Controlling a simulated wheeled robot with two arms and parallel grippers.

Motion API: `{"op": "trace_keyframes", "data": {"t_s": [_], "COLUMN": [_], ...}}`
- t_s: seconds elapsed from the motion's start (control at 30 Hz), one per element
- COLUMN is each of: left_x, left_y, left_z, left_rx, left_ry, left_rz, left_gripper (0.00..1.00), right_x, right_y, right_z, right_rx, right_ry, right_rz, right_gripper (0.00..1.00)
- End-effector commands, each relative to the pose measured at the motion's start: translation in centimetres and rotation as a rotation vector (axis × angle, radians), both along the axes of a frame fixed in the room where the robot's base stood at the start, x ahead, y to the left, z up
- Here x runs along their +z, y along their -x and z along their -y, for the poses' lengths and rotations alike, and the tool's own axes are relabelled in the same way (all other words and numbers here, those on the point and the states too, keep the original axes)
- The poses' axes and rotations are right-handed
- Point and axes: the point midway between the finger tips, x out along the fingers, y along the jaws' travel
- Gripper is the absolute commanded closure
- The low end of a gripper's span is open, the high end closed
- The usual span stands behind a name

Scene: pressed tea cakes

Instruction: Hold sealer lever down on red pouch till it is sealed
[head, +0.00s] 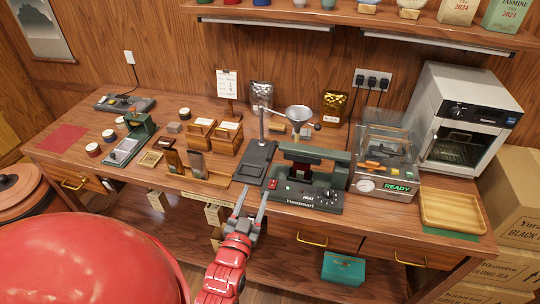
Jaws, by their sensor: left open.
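The sealer (308,199) is a dark green machine with a knob and a red switch on its front panel, at the front edge of the bench. Its green lever bar (315,153) spans the top. A dark red patch (300,168) shows under the bar; it may be the red pouch, but most of it is hidden. My left gripper (254,196) is open and empty, in front of the sealer's left end and apart from the lever. My right gripper is not in view.
A clear-lidded machine with a READY display (397,188) stands right of the sealer, beside a wooden tray (453,211). A dark press stand (256,160) is close on the left. Wooden holders (199,134) stand further left. A red mat (62,138) lies far left.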

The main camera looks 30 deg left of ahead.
Motion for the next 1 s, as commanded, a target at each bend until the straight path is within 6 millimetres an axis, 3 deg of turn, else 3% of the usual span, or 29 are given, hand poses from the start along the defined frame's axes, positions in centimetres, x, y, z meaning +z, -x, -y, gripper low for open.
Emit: {"op": "trace_keyframes", "data": {"t_s": [0.23, 0.43, 0.5, 1.0], "left_x": [-1.3, -1.5, -0.6, -0.7], "left_y": [-0.1, -2.6, -4.0, -13.5], "left_z": [-0.2, -0.8, -1.3, -4.0], "left_rx": [0.001, -0.001, 0.001, 0.001], "left_ry": [0.012, 0.011, 0.013, 0.014], "left_rz": [-0.091, -0.083, -0.085, -0.087], "left_gripper": [0.45, 0.45, 0.45, 0.45], "right_x": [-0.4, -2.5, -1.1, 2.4], "right_y": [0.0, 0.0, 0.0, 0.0], "right_z": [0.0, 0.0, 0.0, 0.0], "right_rx": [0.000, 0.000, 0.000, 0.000], "right_ry": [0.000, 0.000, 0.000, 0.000], "right_rz": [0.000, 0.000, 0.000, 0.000], "right_gripper": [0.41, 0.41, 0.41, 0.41]}}
